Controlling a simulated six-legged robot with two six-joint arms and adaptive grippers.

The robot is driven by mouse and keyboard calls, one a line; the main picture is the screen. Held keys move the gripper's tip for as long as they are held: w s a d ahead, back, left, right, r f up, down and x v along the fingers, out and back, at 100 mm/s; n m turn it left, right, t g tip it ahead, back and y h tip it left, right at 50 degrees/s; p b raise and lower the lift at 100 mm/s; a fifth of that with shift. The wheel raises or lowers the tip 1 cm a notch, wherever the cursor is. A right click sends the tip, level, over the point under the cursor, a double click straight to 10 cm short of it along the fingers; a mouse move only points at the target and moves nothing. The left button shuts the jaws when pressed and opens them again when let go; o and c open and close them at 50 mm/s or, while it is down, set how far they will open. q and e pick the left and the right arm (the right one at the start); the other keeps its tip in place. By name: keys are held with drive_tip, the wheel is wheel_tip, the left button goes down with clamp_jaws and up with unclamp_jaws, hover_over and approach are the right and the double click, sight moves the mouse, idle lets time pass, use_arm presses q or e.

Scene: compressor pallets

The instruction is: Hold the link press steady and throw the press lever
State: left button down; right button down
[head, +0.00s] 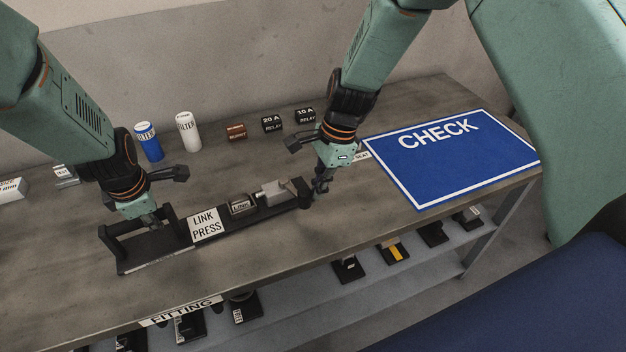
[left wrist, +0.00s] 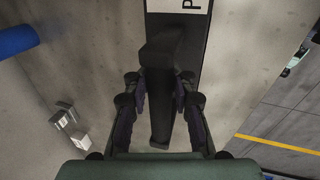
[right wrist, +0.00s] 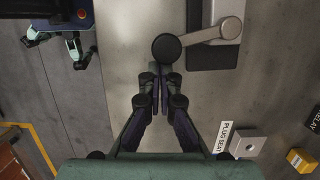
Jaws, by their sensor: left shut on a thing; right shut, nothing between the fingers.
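The link press is a long black base (head: 180,237) on the bench with a white LINK PRESS sign (head: 205,225). A small block marked LINK (head: 241,207) and a grey metal press part (head: 272,192) sit on its right half. My left gripper (head: 150,222) is shut on the black handle at the press's left end; the handle (left wrist: 160,65) also shows between its fingers in the left wrist view. The press lever (right wrist: 208,34) is a grey arm ending in a round black knob (right wrist: 168,47). My right gripper (right wrist: 158,90) is shut and empty, beside the knob; whether they touch is unclear.
A blue CHECK mat (head: 450,155) lies to the right. Blue (head: 149,142) and white (head: 187,131) filter cylinders, a brown block (head: 236,132) and two black relays (head: 273,124) stand behind the press. A PLUG SEAT label (right wrist: 225,137) and block lie near my right gripper. Bare bench lies in front.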

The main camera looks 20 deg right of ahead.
use_arm(q)
drive_tip(key=shift+r, duration=0.15)
use_arm(e)
drive_tip(key=a+m, duration=0.1)
drive_tip(key=s+a+m, duration=0.1)
drive_tip(key=m, duration=0.1)
drive_tip(key=a+m+t, duration=0.1)
drive_tip(key=shift+s+a+m, duration=0.15)
drive_tip(key=shift+s+m, duration=0.15)
drive_tip(key=shift+s, duration=0.1)
drive_tip(key=shift+s+a+r+m+t+h, duration=0.1)
drive_tip(key=shift+a+m+t+h, duration=0.2)
drive_tip(key=shift+a+m, duration=0.85)
use_arm(q)
drive_tip(key=shift+s, duration=0.1)
use_arm(e)
drive_tip(key=shift+a, duration=0.4)
use_arm(q)
drive_tip(key=shift+s+f, duration=0.1)
drive_tip(key=shift+f, duration=0.15)
use_arm(e)
drive_tip(key=shift+a, duration=0.1)
